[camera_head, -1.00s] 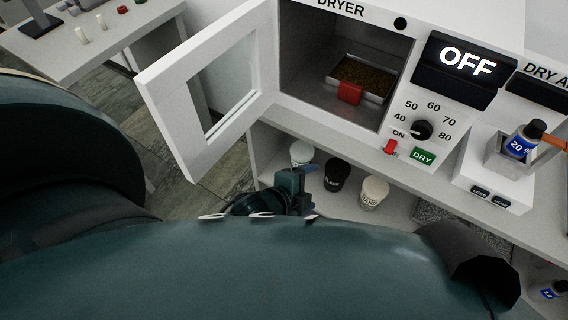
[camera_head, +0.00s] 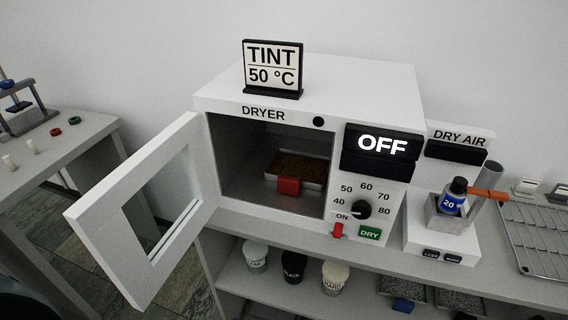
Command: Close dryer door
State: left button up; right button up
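The dryer (camera_head: 296,87) is a white box on a shelf unit, marked DRYER, with a display reading OFF (camera_head: 381,147). Its white door (camera_head: 112,212) has a window and stands wide open, swung out to the left from the left edge of the opening. Inside the chamber is a metal tray (camera_head: 313,169) of dark brown granules with a red handle block (camera_head: 288,186) facing out. Neither of my grippers shows in the current view. Only a dark piece of my own body shows at the lower left corner.
A TINT 50 °C sign (camera_head: 273,68) stands on the dryer. A dry-air unit (camera_head: 443,236) holding a blue-labelled bottle (camera_head: 453,197) stands to its right, beside a wire rack (camera_head: 536,236). Cups (camera_head: 335,278) sit on the shelf below. A side table (camera_head: 62,152) is at left.

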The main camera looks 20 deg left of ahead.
aim_at(98, 218)
jog(key=u, duration=0.4)
jog(key=k+j+u, duration=0.1)
jog(key=u, duration=0.3)
jog(key=k+u, duration=0.1)
jog(key=u, duration=0.3)
